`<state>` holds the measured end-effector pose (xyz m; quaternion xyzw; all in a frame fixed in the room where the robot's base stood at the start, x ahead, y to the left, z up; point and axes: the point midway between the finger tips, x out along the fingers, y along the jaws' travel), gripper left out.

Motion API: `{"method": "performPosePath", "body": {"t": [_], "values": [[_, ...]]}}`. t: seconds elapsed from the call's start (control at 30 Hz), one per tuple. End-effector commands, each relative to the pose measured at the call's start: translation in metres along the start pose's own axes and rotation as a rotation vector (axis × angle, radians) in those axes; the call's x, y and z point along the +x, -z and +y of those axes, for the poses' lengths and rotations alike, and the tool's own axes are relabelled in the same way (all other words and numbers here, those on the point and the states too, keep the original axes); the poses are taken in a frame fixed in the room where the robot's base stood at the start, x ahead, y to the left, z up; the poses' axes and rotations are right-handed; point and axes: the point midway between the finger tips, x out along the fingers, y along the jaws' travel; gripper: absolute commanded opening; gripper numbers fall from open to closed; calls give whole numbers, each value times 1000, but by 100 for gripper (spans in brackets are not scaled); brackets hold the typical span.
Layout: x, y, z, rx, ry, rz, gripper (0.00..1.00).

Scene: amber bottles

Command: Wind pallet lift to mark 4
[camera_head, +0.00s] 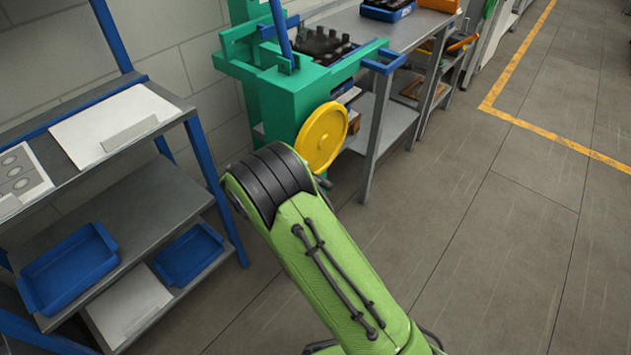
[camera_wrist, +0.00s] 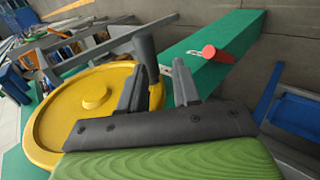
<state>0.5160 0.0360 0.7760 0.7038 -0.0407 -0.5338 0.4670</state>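The green pallet lift (camera_head: 285,95) stands beyond my arm in the head view, with a yellow handwheel (camera_head: 322,137) on its near side. In the wrist view the yellow wheel (camera_wrist: 85,110) fills the left, with a round hub in its middle. A dark grey handle (camera_wrist: 146,58) stands up at the wheel's right rim. My gripper (camera_wrist: 160,68) has its two fingers apart. The handle is close to the left finger; whether they touch I cannot tell. A red knob or pointer (camera_wrist: 208,52) sits on the green column (camera_wrist: 225,45). No mark numbers are legible. My arm hides the gripper in the head view.
A grey bench (camera_head: 405,30) with a blue bin (camera_head: 388,10) stands behind the lift. A blue-framed shelf (camera_head: 130,220) with blue trays is at the left. The floor (camera_head: 490,230) at the right is clear, with a yellow line.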

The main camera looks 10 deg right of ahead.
Motion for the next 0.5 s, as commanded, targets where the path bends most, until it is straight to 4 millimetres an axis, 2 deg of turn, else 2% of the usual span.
{"method": "performPosePath", "body": {"t": [0.03, 0.1, 0.13, 0.37, 0.5], "values": [[0, -1, 2, 3, -3, -1, 40], [0, -1, 3, 4, -4, -1, 51], [0, -1, 3, 4, -5, -1, 52], [0, 0, 4, 5, -7, 0, 52], [-16, 0, 5, 3, -6, 2, 52]]}}
